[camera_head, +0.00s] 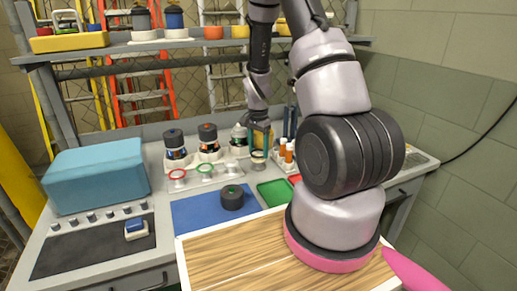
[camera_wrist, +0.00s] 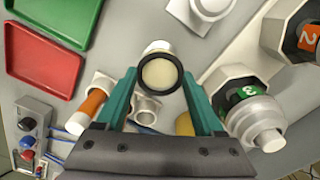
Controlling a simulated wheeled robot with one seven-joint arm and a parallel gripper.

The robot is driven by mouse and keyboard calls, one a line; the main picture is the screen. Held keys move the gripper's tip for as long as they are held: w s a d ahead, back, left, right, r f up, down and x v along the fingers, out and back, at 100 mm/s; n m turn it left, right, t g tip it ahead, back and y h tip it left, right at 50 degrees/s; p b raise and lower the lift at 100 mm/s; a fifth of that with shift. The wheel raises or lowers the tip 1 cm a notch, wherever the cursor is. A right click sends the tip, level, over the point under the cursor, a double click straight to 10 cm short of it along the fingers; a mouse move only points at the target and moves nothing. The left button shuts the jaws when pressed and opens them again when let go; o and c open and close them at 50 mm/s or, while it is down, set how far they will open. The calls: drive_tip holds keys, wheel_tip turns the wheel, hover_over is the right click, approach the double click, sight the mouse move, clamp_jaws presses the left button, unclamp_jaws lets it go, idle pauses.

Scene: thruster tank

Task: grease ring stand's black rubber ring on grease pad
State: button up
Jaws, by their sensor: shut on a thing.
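My gripper (camera_wrist: 161,76) has teal fingers, one on each side of a black rubber ring (camera_wrist: 181,76), and is shut on it. A round cream face (camera_wrist: 159,73) fills the ring's opening in the wrist view, and a pale cylinder edge shows just beyond it. I cannot tell whether the ring touches that face or hangs over it. In the head view my gripper (camera_head: 260,146) points down over a small pale cylinder (camera_head: 258,165) behind the green tray. The ring stand (camera_head: 192,184) is left of it, with a red ring (camera_head: 177,174) and a green ring (camera_head: 205,168).
Several dark-capped thruster units (camera_head: 174,143) stand in white holders at the back. A green tray (camera_head: 274,194) and red tray (camera_wrist: 43,57) lie nearby. Orange-banded tubes (camera_wrist: 92,103) stand close to my gripper. A black cylinder (camera_head: 232,197) sits on the blue mat (camera_head: 194,217).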

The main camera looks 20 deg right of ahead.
drive_tip(key=shift+f, duration=0.55)
idle(1.0)
drive_tip(key=n, duration=0.4)
drive_tip(key=shift+n, duration=0.4)
drive_tip(key=m, duration=0.5)
drive_tip(key=shift+a, duration=0.1)
drive_tip(key=m, duration=0.4)
